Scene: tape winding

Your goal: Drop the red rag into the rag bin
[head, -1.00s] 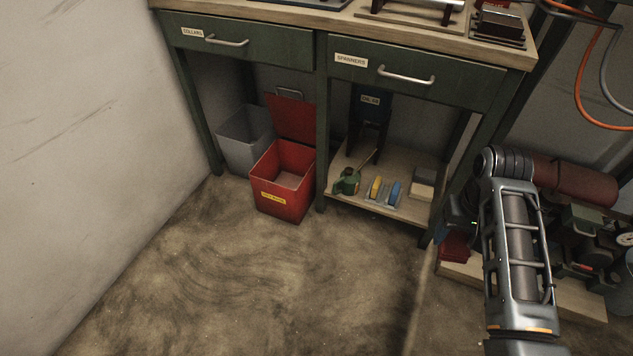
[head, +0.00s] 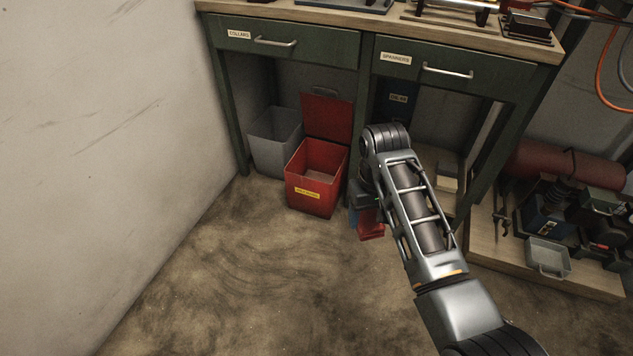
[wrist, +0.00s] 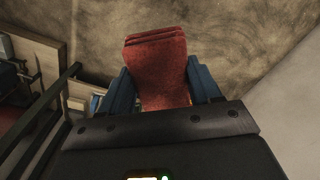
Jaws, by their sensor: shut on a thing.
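The red rag (wrist: 160,68) hangs folded between the two blue fingers of my gripper (wrist: 160,88) in the wrist view. In the head view the rag (head: 371,225) shows below my wrist, and my gripper (head: 362,208) is mostly hidden by the arm. The rag bin (head: 313,190) is a red box with a yellow label on the floor under the bench. Its red lid stands up at the back and its top is open. My gripper with the rag is to the right of the bin, apart from it in the picture.
A grey open bin (head: 275,150) stands left of the red bin. The green bench (head: 290,50) with labelled drawers is above, its leg just right of the red bin. A low wooden platform (head: 490,240) with tools is at the right. The floor in front is clear.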

